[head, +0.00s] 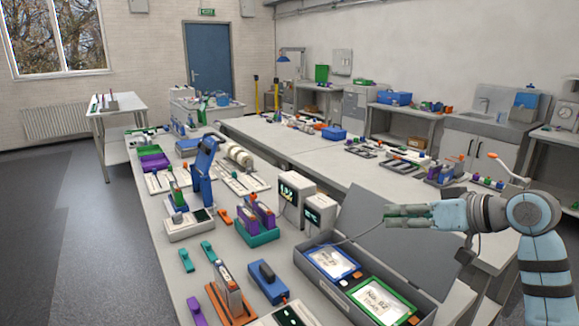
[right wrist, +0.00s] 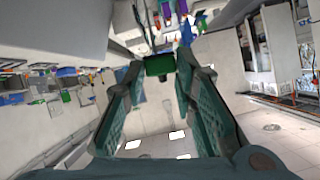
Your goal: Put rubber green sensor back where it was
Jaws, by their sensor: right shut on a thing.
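My right gripper (head: 394,217) comes in from the right and points left, above the raised lid of a grey case. It is shut on the green sensor, a small dark green block (right wrist: 160,66) between the fingertips in the right wrist view. In the head view the fingers mostly hide the sensor. A thin dark cable runs from the gripper tip down toward the white boxes with dark screens (head: 319,213). My left gripper is not in view.
Below is the open grey case (head: 340,287) holding a blue-framed panel (head: 333,262) and a green-framed panel (head: 382,301). Left of it stand a teal holder with purple blocks (head: 258,234), a blue block (head: 268,283) and an orange-based stand (head: 232,300). Little bench is free here.

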